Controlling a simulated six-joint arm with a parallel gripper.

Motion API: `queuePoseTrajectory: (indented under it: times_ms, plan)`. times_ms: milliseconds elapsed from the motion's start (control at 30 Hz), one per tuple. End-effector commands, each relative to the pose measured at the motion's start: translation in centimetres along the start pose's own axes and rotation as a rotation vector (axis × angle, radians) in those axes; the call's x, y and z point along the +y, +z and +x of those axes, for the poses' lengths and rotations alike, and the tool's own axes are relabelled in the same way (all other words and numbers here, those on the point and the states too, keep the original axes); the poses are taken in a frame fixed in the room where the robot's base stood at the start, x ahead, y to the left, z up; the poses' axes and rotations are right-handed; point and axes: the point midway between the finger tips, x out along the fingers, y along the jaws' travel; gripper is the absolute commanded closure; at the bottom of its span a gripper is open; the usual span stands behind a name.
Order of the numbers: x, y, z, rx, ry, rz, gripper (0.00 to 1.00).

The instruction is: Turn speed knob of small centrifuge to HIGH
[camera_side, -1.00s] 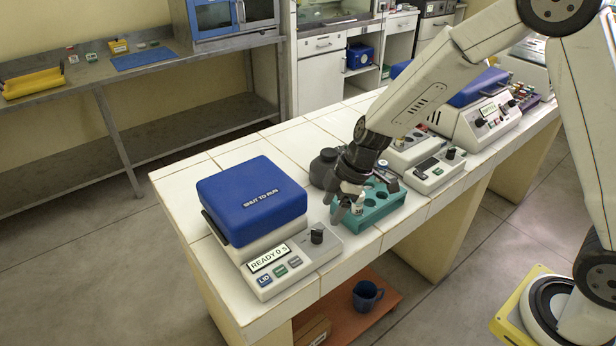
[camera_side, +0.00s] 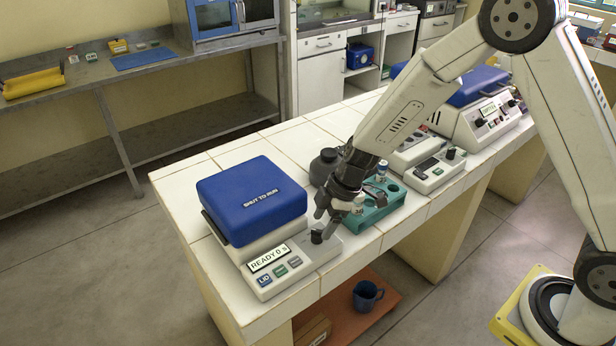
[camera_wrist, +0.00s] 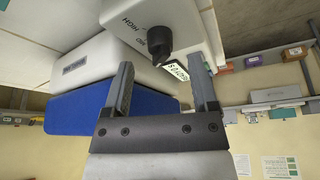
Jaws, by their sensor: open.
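The small centrifuge (camera_side: 258,252) stands at the near left end of the bench, with its blue lid (camera_side: 252,200) shut and a display reading READY 0 s. Its black speed knob (camera_side: 316,236) sits at the right of the front panel. In the wrist view the knob (camera_wrist: 158,42) shows beyond the fingertips, with the words MID and HIGH beside it. My gripper (camera_side: 325,222) is open, just above and around the knob in the side view. In the wrist view my gripper (camera_wrist: 160,82) has its fingers apart with nothing between them. I cannot tell whether they touch the knob.
A teal rack (camera_side: 372,218) with capped tubes stands right of the centrifuge, close to my gripper. A dark bottle (camera_side: 324,168) is behind it. A small device (camera_side: 436,172) and a larger blue-lidded machine (camera_side: 480,108) stand farther along the bench.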

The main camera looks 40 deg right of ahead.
Motion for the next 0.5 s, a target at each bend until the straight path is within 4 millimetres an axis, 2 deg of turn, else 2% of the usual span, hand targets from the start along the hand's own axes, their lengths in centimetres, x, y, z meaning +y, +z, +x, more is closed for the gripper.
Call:
queuePoseTrajectory:
  times_ms: [200, 500]
  plan:
    - [0.0, 0.0, 2.1, -0.001, -0.001, -0.001, 0.25]
    - [0.0, 0.0, 3.2, -0.001, 0.000, -0.001, 0.25]
